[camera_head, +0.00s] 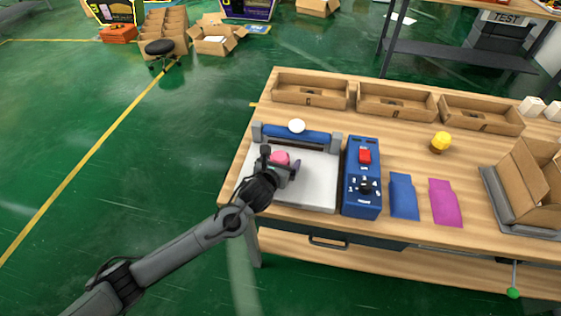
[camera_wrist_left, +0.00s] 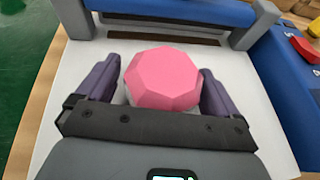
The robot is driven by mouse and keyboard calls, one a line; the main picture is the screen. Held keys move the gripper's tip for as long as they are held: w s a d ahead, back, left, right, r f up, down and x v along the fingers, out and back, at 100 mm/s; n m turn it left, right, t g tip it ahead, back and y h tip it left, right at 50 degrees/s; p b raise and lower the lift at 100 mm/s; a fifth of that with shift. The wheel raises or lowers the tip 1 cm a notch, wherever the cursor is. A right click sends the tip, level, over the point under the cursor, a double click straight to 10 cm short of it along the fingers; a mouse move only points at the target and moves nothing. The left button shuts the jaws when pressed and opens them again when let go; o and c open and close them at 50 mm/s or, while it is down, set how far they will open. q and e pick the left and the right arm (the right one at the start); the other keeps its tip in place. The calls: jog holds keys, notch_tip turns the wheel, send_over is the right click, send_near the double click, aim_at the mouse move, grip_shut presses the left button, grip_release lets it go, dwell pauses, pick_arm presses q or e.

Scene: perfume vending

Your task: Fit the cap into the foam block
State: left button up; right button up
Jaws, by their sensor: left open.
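A pink faceted cap (camera_head: 280,157) is over the white plate of the blue-and-grey machine; it shows large in the left wrist view (camera_wrist_left: 163,80). My left gripper (camera_head: 281,161) is open around it, with one purple finger on each side. In the left wrist view a narrow gap shows between the cap and the fingers of my gripper (camera_wrist_left: 160,72). What is directly under the cap is mostly hidden. I cannot pick out the foam block with certainty. My right gripper is in neither view.
A white round piece (camera_head: 296,126) is by the machine's blue bar (camera_head: 312,137). A blue control box (camera_head: 362,190) stands right of the plate (camera_head: 317,190). Blue (camera_head: 404,196) and magenta (camera_head: 445,202) flat pieces lie beyond. A yellow piece (camera_head: 441,139) stands farther back, before cardboard trays (camera_head: 395,101).

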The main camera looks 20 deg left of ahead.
pick_arm(q)
jog(key=shift+r, duration=0.1)
jog(key=shift+s+r, duration=0.15)
jog(key=p+v, duration=0.2)
jog(key=v, duration=0.9)
jog(key=shift+s+r, duration=0.1)
jog(key=shift+s, duration=0.1)
jog(key=s+d+f+n+g, duration=0.1)
jog(key=s+f+n+g, duration=0.1)
jog(key=s+n, duration=0.4)
jog(key=s+f+n+g+h, duration=0.1)
jog(key=s+f+n+g, duration=0.2)
jog(key=s+n, duration=0.3)
jog(key=s+d+f+n+g, duration=0.1)
jog(key=s+f+n, duration=0.4)
jog(key=n, duration=0.7)
jog(key=shift+s+d+g, duration=0.35)
jog(key=shift+s+g, duration=0.35)
jog(key=shift+s, duration=0.2)
jog(key=s+a+n+g, duration=0.1)
jog(key=s+n, duration=0.1)
jog(key=n, duration=0.1)
jog(key=s+a+f+n, duration=0.1)
jog(key=s+n, duration=0.2)
jog(key=s+a+f+n+g, duration=0.1)
jog(key=s+n, duration=0.2)
jog(key=shift+s+a+f+g, duration=0.15)
jog(key=shift+s+f+g, duration=0.05)
jog(key=shift+s+g, duration=0.1)
jog(key=shift+w, duration=0.1)
